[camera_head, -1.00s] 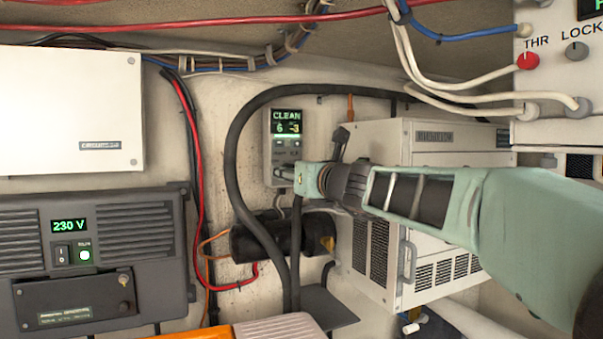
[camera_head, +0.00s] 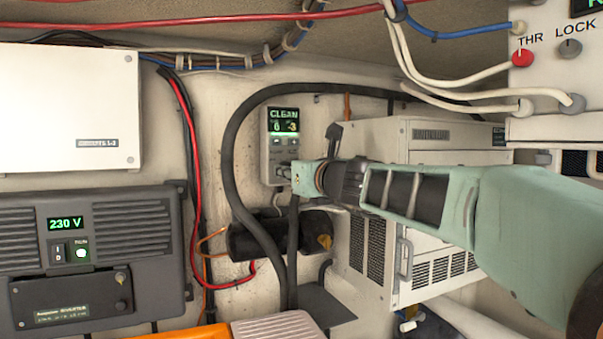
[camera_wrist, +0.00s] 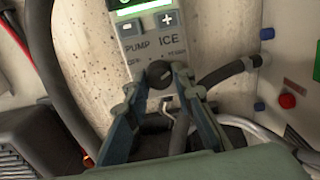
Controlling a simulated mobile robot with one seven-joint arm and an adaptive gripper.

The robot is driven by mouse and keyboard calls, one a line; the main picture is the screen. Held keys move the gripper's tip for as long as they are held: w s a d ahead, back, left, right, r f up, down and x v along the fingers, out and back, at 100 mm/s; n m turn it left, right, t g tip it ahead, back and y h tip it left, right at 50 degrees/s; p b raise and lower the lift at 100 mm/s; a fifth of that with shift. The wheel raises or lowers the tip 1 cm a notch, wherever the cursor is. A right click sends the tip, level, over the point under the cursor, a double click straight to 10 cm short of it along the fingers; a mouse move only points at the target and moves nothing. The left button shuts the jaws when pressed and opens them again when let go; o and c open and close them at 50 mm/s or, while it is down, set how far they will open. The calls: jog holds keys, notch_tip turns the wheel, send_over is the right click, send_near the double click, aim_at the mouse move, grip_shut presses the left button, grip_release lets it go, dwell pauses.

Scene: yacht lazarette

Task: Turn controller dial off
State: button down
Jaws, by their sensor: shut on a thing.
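The controller (camera_head: 282,128) is a slim grey unit on the pale wall. Its green display reads "CLEAN" with small digits below. My gripper (camera_wrist: 160,79) is shut on the dial, one finger on each side. In the head view, my gripper (camera_head: 286,172) reaches the controller's lower end from the right and hides the dial.
A thick black hose (camera_head: 232,150) loops around the controller. A white box unit (camera_head: 425,150) stands close behind my arm. A black cylinder (camera_head: 260,240) lies below. A dark inverter panel (camera_head: 90,250) reading "230 V" is at left.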

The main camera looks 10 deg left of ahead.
jog(key=n+b, duration=1.1)
jog(key=n, duration=1.4)
jog(key=shift+r+n+b, duration=0.1)
jog(key=shift+n+b, duration=0.25)
jog(key=shift+n, duration=0.05)
jog(key=c, duration=1.6)
grip_release()
jog(key=shift+v, duration=3.75)
